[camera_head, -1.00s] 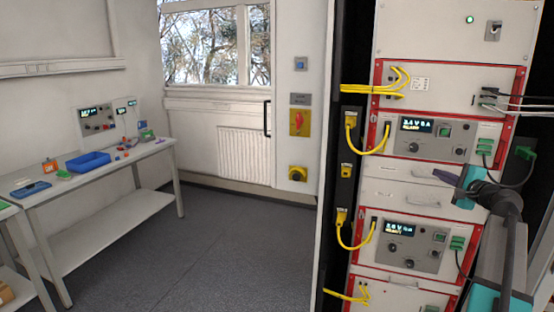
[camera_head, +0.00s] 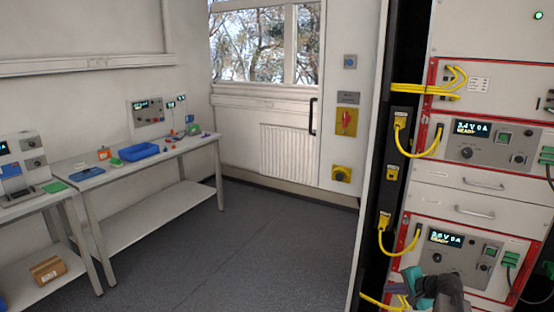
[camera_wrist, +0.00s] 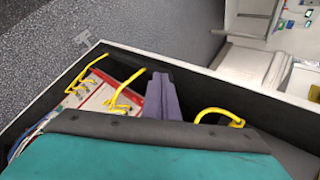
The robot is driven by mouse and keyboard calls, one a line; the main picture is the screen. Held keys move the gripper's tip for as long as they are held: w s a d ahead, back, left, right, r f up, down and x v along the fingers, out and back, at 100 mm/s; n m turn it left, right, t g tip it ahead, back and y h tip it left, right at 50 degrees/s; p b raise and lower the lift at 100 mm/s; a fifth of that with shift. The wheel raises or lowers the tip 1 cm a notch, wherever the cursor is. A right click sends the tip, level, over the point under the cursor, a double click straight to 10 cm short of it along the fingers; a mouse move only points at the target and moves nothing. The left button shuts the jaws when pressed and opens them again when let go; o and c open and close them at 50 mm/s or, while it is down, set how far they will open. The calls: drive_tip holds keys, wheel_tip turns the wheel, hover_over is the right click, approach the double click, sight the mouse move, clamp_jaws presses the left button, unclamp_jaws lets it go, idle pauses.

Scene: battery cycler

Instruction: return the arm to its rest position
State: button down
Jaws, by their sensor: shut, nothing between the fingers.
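My arm shows at the bottom right of the head view as a teal and dark grey part (camera_head: 440,292), in front of the lower part of the equipment rack (camera_head: 478,205). In the wrist view my gripper (camera_wrist: 159,82) is a grey-purple shape beyond the teal wrist housing. Its fingers are together and hold nothing. It is near the dark rack frame, with yellow cables on both sides of it in the picture. I cannot tell whether it touches anything.
Yellow cables (camera_head: 384,250) loop from the dark strip to the rack modules. A bench (camera_head: 135,160) with a blue tray (camera_head: 147,150) stands at the left, and a box (camera_head: 47,270) lies on a low shelf. The grey floor (camera_head: 235,255) between bench and rack is clear.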

drive_tip(key=s+a+f+n+g+b, duration=0.1)
drive_tip(key=s+a+f+n+g, duration=0.25)
drive_tip(key=s+a+f, duration=0.75)
drive_tip(key=s+a+f+n+g, duration=0.3)
drive_tip(key=s+a+f+g, duration=0.2)
drive_tip(key=s+a+f, duration=0.65)
drive_tip(key=s+f+n+g+h, duration=0.1)
drive_tip(key=s+f+n+g, duration=0.1)
drive_tip(key=s+f, duration=0.2)
drive_tip(key=s+a+f+n+g+h, duration=0.1)
drive_tip(key=s+f+n+g, duration=0.1)
drive_tip(key=s, duration=0.9)
drive_tip(key=s+f+n+g+h, duration=0.2)
drive_tip(key=s+f+n, duration=0.1)
drive_tip(key=s+f, duration=0.3)
drive_tip(key=shift+s+a+f+b, duration=0.25)
drive_tip(key=shift+s+b, duration=0.2)
drive_tip(key=shift+s, duration=0.6)
